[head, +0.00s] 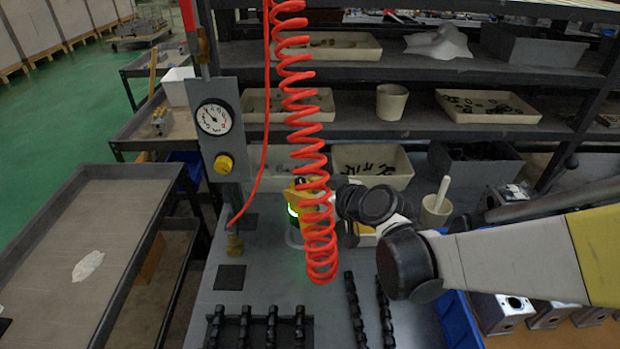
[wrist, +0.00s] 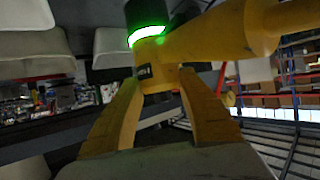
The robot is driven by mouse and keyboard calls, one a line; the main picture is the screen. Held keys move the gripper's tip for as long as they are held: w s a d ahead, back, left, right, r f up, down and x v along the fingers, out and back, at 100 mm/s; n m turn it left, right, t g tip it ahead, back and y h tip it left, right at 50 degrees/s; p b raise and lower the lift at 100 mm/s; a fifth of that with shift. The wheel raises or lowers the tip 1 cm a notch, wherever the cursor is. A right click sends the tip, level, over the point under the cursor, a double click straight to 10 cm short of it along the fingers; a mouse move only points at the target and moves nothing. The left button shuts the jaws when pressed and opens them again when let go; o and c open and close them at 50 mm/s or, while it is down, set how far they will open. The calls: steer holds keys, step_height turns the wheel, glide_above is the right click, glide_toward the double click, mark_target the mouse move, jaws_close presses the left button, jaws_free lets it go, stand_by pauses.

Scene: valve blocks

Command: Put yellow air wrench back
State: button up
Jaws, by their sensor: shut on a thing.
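The yellow air wrench (wrist: 225,32) fills the top of the wrist view, with a black end and a glowing green ring. My gripper (wrist: 160,78) is shut on its body, with one yellowish finger on each side. In the head view the wrench (head: 306,223) is above the grey bench, partly hidden behind the red coiled hose (head: 304,130). Its green glow shows at its left side. A pale round shape lies just below it; I cannot tell whether the wrench touches it. My arm reaches in from the right.
A post with a pressure gauge (head: 214,117) and yellow knob stands left of the wrench. Black toothed racks (head: 260,328) lie at the bench front. Shelves with bins stand behind. A beige cup (head: 435,210) and blue bin (head: 455,318) are at the right.

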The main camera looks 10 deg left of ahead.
steer(key=o, duration=1.3)
steer(key=v, duration=1.2)
steer(key=shift+r, duration=0.1)
steer(key=shift+d, duration=0.1)
steer(key=s+d+f+m+h, duration=0.1)
steer(key=s+d+m+h, duration=0.2)
steer(key=d, duration=0.5)
steer(key=s+d+f+m+h, duration=0.1)
steer(key=s+d+m+h, duration=0.2)
steer(key=s+d, duration=0.2)
steer(key=s+d+f+m+g+h, duration=0.1)
steer(key=s+d+m+h, duration=0.3)
steer(key=d, duration=0.7)
steer(key=shift+s+d+f, duration=0.3)
steer(key=shift+d+f, duration=0.1)
